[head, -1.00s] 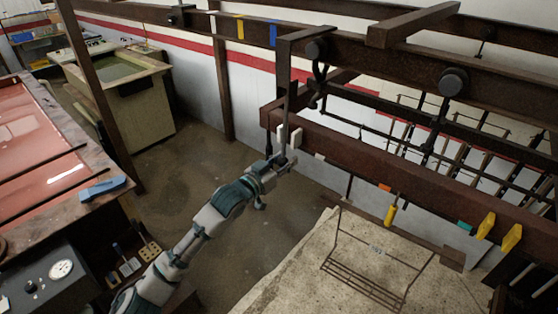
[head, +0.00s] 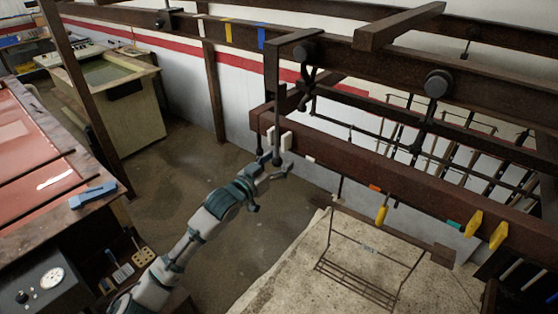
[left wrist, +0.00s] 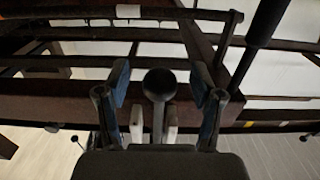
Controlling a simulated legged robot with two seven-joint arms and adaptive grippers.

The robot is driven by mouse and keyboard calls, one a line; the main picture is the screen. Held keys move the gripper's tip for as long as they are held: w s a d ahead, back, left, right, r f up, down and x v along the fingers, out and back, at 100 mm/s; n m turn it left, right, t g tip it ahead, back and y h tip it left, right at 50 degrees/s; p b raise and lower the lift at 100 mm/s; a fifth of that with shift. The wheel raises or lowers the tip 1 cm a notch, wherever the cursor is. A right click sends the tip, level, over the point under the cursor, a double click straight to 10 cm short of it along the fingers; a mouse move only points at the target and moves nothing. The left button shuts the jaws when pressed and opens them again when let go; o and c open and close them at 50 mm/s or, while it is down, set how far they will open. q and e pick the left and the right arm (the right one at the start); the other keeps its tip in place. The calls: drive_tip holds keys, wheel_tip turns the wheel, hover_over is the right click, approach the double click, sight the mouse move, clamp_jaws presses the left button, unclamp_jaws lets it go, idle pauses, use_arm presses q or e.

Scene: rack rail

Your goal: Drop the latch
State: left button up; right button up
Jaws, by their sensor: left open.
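The latch looks like a dark lever (head: 276,120) hanging past the left end of the brown beam. Its lower end is close to my left gripper (head: 276,170). In the left wrist view a round dark knob (left wrist: 160,84) on a short stem, apparently the lever's end, shows between the two blue-padded fingers of my left gripper (left wrist: 163,95). The fingers are open, with gaps on both sides of the knob. Two white blocks (head: 286,141) sit on the beam beside the lever. My right gripper is not in view.
The brown beam (head: 360,163) runs right below a dark overhead rail (head: 385,75). Yellow tags (head: 473,223) hang on the beam. A wire rack (head: 365,265) lies below over a pale slab. Open floor (head: 180,180) is left of the gripper.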

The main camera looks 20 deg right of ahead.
use_arm(q)
drive_tip(key=p+v, duration=0.1)
drive_tip(key=v, duration=0.5)
drive_tip(key=shift+a, duration=0.2)
drive_tip(key=shift+d, duration=0.1)
